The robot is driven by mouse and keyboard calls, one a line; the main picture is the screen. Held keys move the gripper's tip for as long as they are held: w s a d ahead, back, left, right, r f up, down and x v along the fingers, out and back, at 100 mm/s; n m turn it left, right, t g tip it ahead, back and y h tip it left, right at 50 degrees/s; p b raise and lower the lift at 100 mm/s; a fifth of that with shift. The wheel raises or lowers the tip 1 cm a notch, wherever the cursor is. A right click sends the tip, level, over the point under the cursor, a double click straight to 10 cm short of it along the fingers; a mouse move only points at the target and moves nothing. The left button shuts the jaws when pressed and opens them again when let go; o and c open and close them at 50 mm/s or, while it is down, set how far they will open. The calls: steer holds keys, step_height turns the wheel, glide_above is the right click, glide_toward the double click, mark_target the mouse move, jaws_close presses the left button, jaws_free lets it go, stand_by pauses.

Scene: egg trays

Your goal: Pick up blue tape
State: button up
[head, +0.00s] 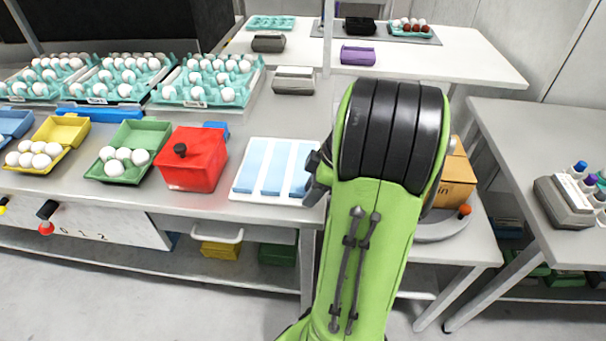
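A white sheet or tray (235,193) with several light-blue strips (249,166) lies on the bench, left of my green arm; the strips may be the blue tape. A small blue item (220,127) shows behind the red box, and a flat blue item (97,114) lies in front of the egg trays; I cannot tell whether either is tape. My arm fills the centre right. A dark part at its left side (316,176), at the sheet's right edge, may be my gripper. Its fingers are hidden behind the arm, so I cannot see whether they hold anything.
A red box (192,160) with a black knob stands left of the sheet. Green (140,132) and yellow (70,127) cartons hold white eggs farther left. Teal egg trays (240,82) stand behind. A cardboard box (456,180) is right of my arm.

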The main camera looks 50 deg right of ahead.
jaws_close()
steer(key=shift+r, duration=0.15)
